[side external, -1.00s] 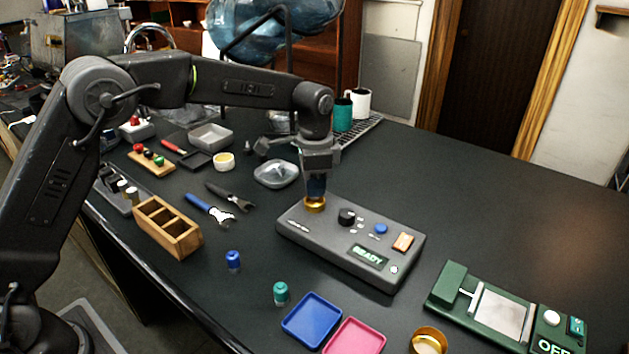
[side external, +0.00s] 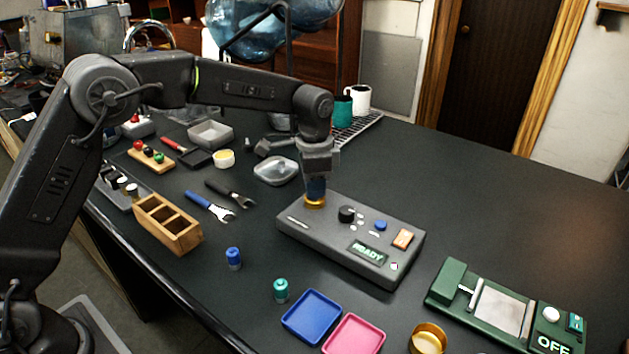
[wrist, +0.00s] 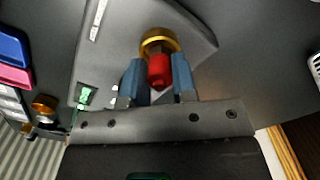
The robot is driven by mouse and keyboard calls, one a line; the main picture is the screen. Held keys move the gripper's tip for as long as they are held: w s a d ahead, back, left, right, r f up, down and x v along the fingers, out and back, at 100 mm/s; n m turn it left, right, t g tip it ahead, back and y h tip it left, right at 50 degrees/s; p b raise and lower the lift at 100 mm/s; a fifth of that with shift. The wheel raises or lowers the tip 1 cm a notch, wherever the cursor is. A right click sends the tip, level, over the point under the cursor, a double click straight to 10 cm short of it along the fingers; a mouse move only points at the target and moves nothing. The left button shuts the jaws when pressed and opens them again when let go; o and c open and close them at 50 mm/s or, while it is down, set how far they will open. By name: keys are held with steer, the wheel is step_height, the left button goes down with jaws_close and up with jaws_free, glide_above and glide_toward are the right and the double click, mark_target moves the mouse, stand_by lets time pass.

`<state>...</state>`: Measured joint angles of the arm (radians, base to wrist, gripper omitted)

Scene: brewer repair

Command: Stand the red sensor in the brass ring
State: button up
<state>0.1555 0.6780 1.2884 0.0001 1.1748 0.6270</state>
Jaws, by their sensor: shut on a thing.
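The red sensor (wrist: 159,72) shows in the wrist view between the two blue fingers of my gripper (wrist: 157,82). My gripper is shut on it. The brass ring (wrist: 152,36) is on the dark grey console, right at the sensor's far end; whether the sensor's end is inside the ring or just over it I cannot tell. In the side view my gripper (side external: 316,188) points down over the brass ring (side external: 315,203) at the console's left end, and its fingers hide the sensor.
The console (side external: 340,262) has a black knob, a blue button, an orange switch and a READY display. Blue (side external: 233,258) and green (side external: 281,290) capped pieces stand in front of it. A wooden divided box (side external: 185,240) is to the left. A green device (side external: 450,290) is at the right.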

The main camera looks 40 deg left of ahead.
steer(key=shift+f, duration=0.45)
stand_by(1.1)
steer(key=o, duration=1)
steer(key=shift+o, duration=0.4)
steer(key=o, duration=0.3)
steer(key=shift+r, duration=4.15)
